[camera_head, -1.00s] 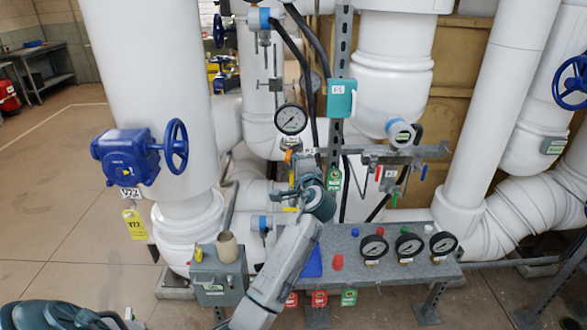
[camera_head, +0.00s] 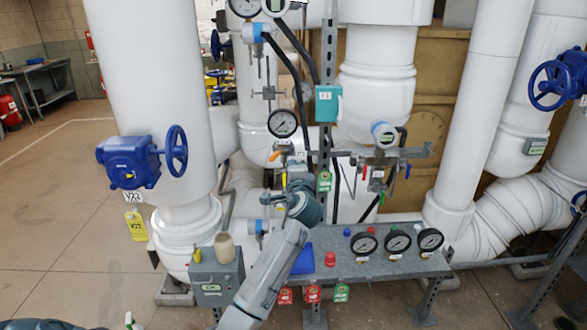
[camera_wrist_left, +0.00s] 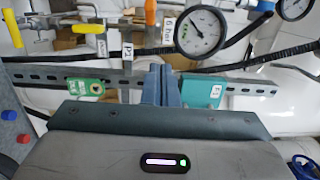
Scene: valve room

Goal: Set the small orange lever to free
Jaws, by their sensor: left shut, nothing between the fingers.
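The small orange lever (camera_head: 275,156) is on the valve assembly just below the middle gauge, its handle tilted in the head view. In the left wrist view an orange lever (camera_wrist_left: 150,12) shows at the top, left of the gauge, with its handle pointing up in the picture. My left gripper (camera_wrist_left: 160,75) is shut and empty. It is apart from the orange lever, in front of the perforated upright, between a green tag and a teal box. In the head view my left gripper (camera_head: 296,185) is below the lever, its fingertips partly hidden. My right gripper is not in view.
A pressure gauge (camera_head: 282,124) is close above the lever. A yellow handle (camera_wrist_left: 88,28) is beside it. The perforated upright (camera_wrist_left: 130,78), teal box (camera_head: 328,103) and black hoses crowd the area. A grey bench (camera_head: 350,270) carries gauges and knobs.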

